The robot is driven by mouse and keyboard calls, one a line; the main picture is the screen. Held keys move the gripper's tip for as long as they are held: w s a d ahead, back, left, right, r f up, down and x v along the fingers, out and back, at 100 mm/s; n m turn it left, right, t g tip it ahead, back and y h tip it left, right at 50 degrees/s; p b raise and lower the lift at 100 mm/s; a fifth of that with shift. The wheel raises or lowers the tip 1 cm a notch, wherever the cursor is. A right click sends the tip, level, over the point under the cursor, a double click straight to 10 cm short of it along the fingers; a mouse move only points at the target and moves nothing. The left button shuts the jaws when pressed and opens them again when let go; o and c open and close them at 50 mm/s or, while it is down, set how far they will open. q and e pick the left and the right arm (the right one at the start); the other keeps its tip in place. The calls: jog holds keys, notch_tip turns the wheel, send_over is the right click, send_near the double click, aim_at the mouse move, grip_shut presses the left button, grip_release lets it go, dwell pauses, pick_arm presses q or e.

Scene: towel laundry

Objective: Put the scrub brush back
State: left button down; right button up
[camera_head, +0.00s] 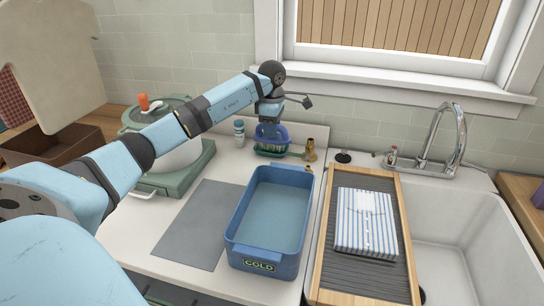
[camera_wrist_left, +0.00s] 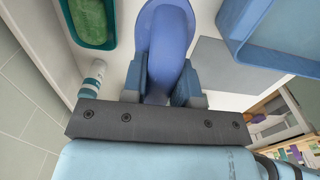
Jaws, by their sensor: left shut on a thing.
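The blue scrub brush (camera_head: 273,134) is in my left gripper (camera_head: 268,126), near the back of the counter. In the left wrist view the brush (camera_wrist_left: 165,35) sits between the two fingers of the gripper (camera_wrist_left: 165,85), which are shut on it. A green dish (camera_head: 295,155) stands just below and beside the brush in the head view. The wrist view shows this dish (camera_wrist_left: 110,44) apart from the brush, with a lighter green thing inside. The brush's underside is mostly hidden, and I cannot tell whether it touches the counter. My right gripper is not in view.
A blue basin of water marked COLD (camera_head: 236,236) stands in front. A grey mat (camera_head: 195,225) lies left of it. A small bottle (camera_head: 239,133) and a brass object (camera_head: 311,150) flank the brush area.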

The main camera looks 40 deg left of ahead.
pick_arm(q)
notch_tip(320, 180, down, 10)
jog(key=shift+r, duration=0.1)
dwell(0.4)
jog(key=shift+f, duration=0.2)
jog(key=c, duration=0.9)
grip_release()
jog(key=shift+r, duration=0.2)
notch_tip(320, 180, up, 11)
jog(key=shift+r, duration=0.5)
